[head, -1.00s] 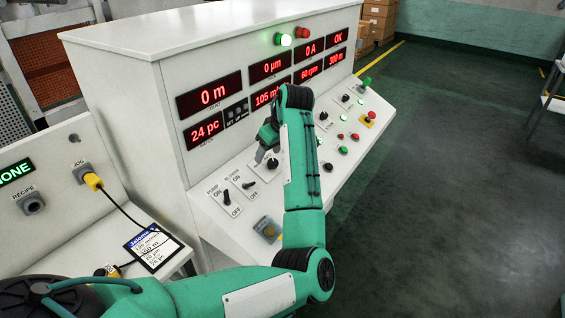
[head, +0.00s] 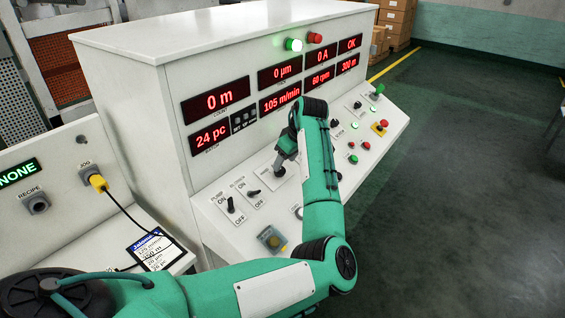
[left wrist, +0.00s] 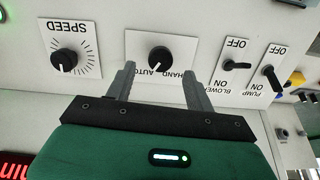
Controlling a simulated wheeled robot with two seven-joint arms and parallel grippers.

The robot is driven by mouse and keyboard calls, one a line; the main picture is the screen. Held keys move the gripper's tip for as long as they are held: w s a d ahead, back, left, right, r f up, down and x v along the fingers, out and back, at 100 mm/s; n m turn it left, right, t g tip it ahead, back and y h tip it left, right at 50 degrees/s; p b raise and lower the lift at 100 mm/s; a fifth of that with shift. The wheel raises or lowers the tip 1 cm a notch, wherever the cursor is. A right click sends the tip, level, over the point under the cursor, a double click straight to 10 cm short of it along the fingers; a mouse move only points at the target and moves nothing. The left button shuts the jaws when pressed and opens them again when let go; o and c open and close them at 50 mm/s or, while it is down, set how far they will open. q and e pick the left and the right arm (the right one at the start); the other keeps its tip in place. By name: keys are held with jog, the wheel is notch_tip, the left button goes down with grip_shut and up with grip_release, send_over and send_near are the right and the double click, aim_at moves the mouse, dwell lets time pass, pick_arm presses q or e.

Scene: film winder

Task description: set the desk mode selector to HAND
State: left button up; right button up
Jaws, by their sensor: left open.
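The mode selector (left wrist: 159,60) is a round black knob on a white plate, with AUTO and HAND printed upside down in the left wrist view. Its pointer seems to lean to the lower left, the AUTO side; the gripper partly hides the plate. In the head view the knob (head: 279,171) shows small beside my left gripper (head: 286,150). My left gripper (left wrist: 158,73) is open, its two grey fingers on either side of the knob in the wrist picture. I cannot tell how far the tips are from the panel. My right gripper is not in view.
The SPEED dial (left wrist: 65,59) is on one side of the selector; the BLOWER switch (left wrist: 237,65) and PUMP switch (left wrist: 271,76) are on the other. Red displays (head: 219,102) line the cabinet above the sloping panel. Several buttons (head: 381,128) lie farther right.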

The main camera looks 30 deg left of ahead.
aim_at(282, 171)
pick_arm(q)
jog(key=shift+p+x, duration=0.45)
jog(key=shift+x, duration=1.5)
jog(key=c, duration=1)
jog(key=shift+n, duration=0.3)
jog(key=n+b, duration=0.2)
jog(key=n, duration=0.3)
jog(key=shift+n, duration=0.3)
jog(key=n+b, duration=0.2)
jog(key=n, duration=0.3)
jog(key=shift+s+t, duration=0.1)
jog(key=shift+t, duration=0.3)
jog(key=shift+n, duration=0.4)
